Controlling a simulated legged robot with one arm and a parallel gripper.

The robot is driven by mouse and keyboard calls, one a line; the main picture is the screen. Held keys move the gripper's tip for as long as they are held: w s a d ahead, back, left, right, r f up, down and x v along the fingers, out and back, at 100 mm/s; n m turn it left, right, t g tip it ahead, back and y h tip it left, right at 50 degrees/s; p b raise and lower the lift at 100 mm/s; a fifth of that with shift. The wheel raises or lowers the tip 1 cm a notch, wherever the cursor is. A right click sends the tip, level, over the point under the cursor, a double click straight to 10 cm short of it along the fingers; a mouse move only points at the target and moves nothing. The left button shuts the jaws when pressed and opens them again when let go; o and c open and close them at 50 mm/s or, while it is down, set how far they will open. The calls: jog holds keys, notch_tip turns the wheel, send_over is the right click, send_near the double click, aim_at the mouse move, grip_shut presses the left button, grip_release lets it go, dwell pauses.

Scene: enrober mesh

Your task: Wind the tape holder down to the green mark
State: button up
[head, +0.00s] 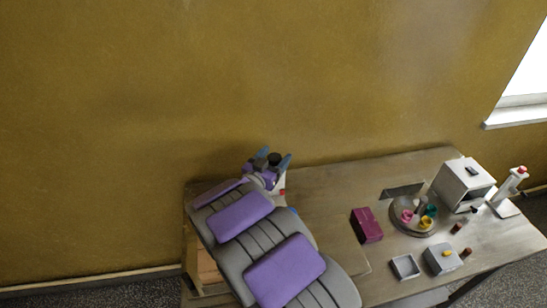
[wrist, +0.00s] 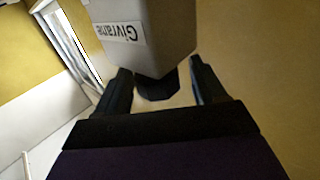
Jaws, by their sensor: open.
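I cannot pick out the tape holder or the green mark for certain.
The table (head: 325,190) stands against a yellow wall. To the right are a magenta box (head: 367,225), a round tray (head: 398,226) with coloured cups, a white cabinet (head: 459,187), a white stand (head: 506,195), a small open tray (head: 405,266) and a grey box (head: 442,259).

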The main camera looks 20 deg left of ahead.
jog(key=c, duration=0.9)
jog(key=shift+c, duration=0.2)
jog(key=shift+y+b, duration=0.3)
jog(key=shift+b, duration=0.05)
jog(key=n+y+b, duration=0.3)
jog(key=y+b, duration=0.2)
jog(key=shift+n, duration=0.4)
jog(key=shift+r+n+y+b, duration=0.1)
jog(key=shift+n+y+b, duration=0.3)
jog(key=shift+y+b, duration=0.35)
jog(key=o, duration=0.9)
jog(key=shift+a, duration=0.15)
